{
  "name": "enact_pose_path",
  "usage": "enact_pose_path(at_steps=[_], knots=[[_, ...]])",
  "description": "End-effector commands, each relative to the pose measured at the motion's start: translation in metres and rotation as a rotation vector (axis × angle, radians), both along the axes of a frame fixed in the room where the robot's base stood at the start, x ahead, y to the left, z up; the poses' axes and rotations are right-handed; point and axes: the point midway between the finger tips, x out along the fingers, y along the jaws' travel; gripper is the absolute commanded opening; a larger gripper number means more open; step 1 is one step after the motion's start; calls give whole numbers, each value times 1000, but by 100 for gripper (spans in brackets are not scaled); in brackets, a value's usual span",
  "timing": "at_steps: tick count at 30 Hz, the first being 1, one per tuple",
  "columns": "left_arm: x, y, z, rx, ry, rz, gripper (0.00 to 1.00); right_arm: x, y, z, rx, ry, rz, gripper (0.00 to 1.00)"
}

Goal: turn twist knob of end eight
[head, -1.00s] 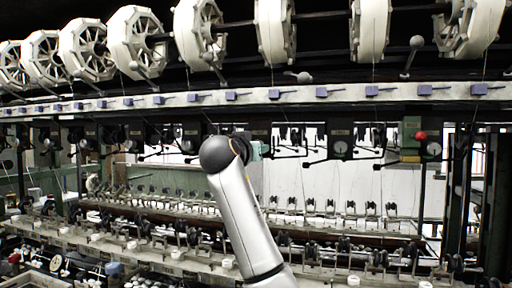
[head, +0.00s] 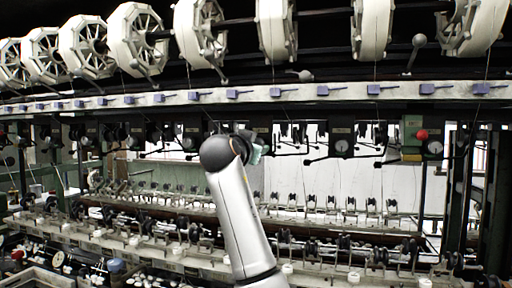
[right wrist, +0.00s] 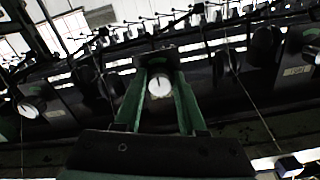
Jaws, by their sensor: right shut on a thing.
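A white round knob face (right wrist: 159,86) with a dark mark near its top shows in the right wrist view. My right gripper (right wrist: 160,80) has its two green fingers on either side of it and is shut on this knob. In the head view my right gripper (head: 257,151) is small and partly behind its own wrist, in front of the row of dark end boxes; the held knob is hidden there. I cannot read the number of this end. My left gripper is not in view.
A similar dial (head: 342,146) is on the box to the right. A red knob (head: 422,134) sits on a green box (head: 411,131) further right. White reels (head: 276,27) line the top, above a pale rail (head: 300,92). Thin rods stick out between the boxes.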

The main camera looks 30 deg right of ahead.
Motion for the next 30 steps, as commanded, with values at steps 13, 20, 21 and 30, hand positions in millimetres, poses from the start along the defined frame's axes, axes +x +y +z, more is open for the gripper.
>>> enact_pose_path(at_steps=[13,20,21,30], knots=[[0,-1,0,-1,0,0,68,0,0,-1,0,2,-1,70],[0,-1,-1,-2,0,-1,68,-2,2,-1,-1,1,0,70],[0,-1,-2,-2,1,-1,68,-3,5,-1,-1,1,0,70],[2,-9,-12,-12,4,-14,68,-40,50,-2,-1,-2,6,70]])
